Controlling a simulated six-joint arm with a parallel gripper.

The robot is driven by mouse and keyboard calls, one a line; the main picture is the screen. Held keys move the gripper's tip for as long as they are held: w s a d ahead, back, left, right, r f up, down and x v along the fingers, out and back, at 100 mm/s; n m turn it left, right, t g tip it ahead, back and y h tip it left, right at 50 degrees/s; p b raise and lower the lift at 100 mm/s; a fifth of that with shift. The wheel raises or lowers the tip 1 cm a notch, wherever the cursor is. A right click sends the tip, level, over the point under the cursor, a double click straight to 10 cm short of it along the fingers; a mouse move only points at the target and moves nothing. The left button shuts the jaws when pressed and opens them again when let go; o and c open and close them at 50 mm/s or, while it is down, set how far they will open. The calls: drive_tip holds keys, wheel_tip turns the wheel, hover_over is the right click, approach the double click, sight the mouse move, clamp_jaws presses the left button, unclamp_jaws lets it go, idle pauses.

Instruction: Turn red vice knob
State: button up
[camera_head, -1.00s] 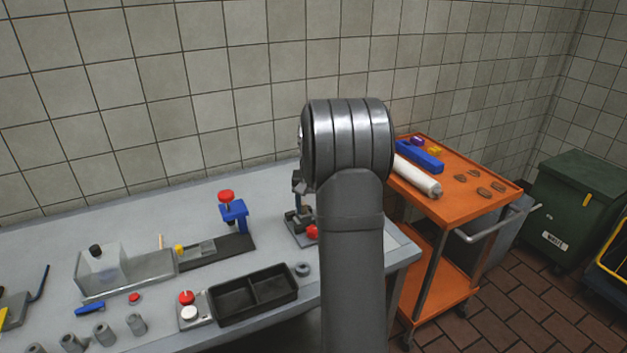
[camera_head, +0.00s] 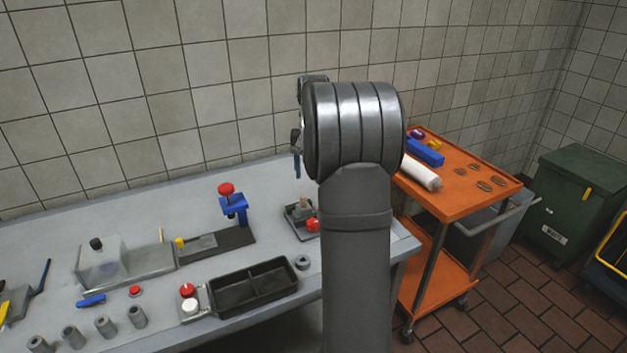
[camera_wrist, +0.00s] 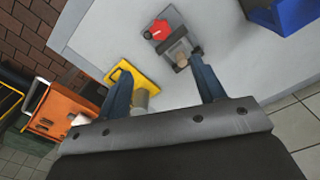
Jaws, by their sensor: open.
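The small grey vice (camera_head: 293,220) stands near the right end of the table, with its red knob (camera_head: 313,225) facing front right, partly beside my arm. In the wrist view the red knob (camera_wrist: 159,30) sits at one end of the vice, and a light brown piece (camera_wrist: 181,58) is between its jaws. My gripper (camera_wrist: 160,62) is open and empty, its two blue fingers apart. It is above the vice, apart from the knob. In the head view my arm hides most of the gripper; one finger (camera_head: 297,165) shows.
A blue clamp (camera_head: 236,208) with a red top knob stands left of the vice. A black two-part tray (camera_head: 250,303) and a grey ring (camera_head: 302,262) lie in front. An orange cart (camera_head: 430,205) stands to the right.

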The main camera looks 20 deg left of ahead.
drive_tip(key=f+n, duration=0.2)
drive_tip(key=f, duration=0.3)
drive_tip(key=f+n, duration=0.1)
drive_tip(key=f, duration=0.5)
drive_tip(key=f+n, duration=0.2)
drive_tip(key=f, duration=0.4)
drive_tip(key=shift+w+f+n, duration=0.25)
drive_tip(key=shift+n, duration=0.05)
drive_tip(key=c, duration=1)
drive_tip(key=shift+m, duration=1.6)
drive_tip(key=o, duration=1)
